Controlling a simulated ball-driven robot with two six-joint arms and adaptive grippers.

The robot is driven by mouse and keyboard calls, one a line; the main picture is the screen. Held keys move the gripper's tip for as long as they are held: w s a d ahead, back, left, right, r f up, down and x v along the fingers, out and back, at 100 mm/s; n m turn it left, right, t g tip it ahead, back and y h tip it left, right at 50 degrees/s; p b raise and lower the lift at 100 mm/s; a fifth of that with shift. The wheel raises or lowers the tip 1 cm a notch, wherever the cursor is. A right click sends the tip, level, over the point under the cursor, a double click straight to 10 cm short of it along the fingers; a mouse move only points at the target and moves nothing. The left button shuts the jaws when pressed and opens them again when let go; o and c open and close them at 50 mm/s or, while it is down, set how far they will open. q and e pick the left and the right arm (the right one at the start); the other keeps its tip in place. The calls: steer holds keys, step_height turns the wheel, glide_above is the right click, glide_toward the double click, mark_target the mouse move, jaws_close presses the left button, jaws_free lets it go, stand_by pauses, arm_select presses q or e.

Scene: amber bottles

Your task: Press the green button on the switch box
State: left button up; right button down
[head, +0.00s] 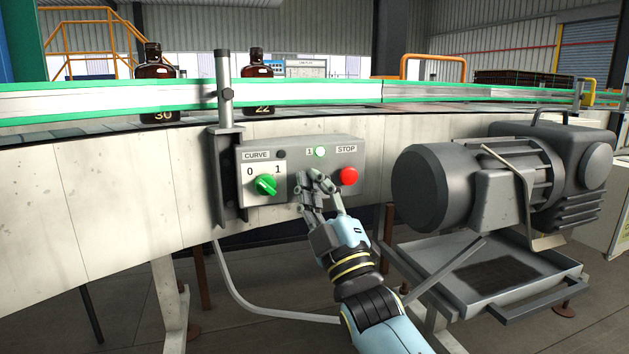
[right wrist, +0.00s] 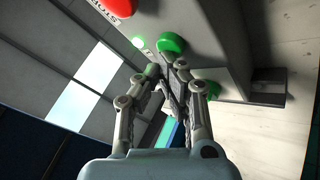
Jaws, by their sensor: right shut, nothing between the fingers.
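The grey switch box (head: 328,151) is mounted on the side of the conveyor. In the head view it shows a red STOP button (head: 348,176), a lit green lamp (head: 319,152) and a green selector knob (head: 266,185). The green button is hidden behind my right gripper (head: 318,175) there. In the right wrist view the green button (right wrist: 171,42) shows as a round cap just beyond my right gripper's fingertips (right wrist: 168,68). The right gripper is shut and empty. I cannot tell whether it touches the button. My left gripper is not in view.
A vertical post and bracket (head: 225,130) stand left of the box. A large grey motor (head: 440,185) sits close to the right, above a metal tray (head: 555,275). Amber bottles (head: 153,70) stand on the conveyor behind the green-edged rail (head: 330,92).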

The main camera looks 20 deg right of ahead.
arm_select(q)
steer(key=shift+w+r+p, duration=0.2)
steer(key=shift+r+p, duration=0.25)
steer(key=shift+p, duration=0.05)
arm_select(e)
steer(key=shift+s, duration=0.85)
